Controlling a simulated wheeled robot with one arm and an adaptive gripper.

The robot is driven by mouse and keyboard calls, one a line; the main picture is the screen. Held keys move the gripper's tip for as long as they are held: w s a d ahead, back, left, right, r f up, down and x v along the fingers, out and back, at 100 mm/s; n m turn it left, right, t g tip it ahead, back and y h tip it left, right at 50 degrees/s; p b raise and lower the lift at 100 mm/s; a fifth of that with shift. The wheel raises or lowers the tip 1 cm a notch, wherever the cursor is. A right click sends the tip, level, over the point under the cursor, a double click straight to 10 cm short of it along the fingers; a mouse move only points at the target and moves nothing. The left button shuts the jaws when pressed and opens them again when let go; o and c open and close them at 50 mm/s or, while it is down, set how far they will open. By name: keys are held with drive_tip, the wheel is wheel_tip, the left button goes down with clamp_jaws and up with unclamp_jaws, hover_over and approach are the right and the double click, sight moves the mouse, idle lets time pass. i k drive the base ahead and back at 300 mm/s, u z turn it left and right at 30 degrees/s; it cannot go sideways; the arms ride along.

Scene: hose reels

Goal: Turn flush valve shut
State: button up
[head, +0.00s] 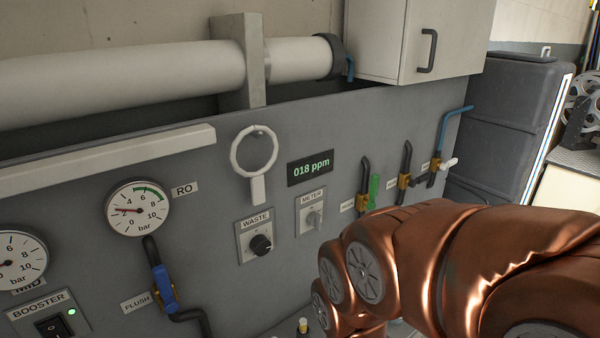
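The flush valve (172,296) is at the lower left of the grey panel in the head view, beside the label reading FLUSH (137,301). It has a blue lever handle (161,279) and a brass-coloured body on a dark pipe. The lever stands nearly upright, roughly in line with the pipe that comes down from the RO gauge (138,208). My copper arm fills the lower right, to the right of the valve and apart from it in the picture. My gripper is not in view.
The WASTE knob (261,244) and METER switch (313,219) sit right of the valve. A display (310,168) reads 018 ppm. Small valves, one with a green handle (374,190), line the right side. A BOOSTER switch (53,326) is at lower left. A white pipe (120,76) runs above.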

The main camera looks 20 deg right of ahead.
sight(170, 304)
drive_tip(key=k, duration=1)
drive_tip(key=u, duration=0.7)
drive_tip(key=i, duration=0.7)
drive_tip(key=u, duration=0.55)
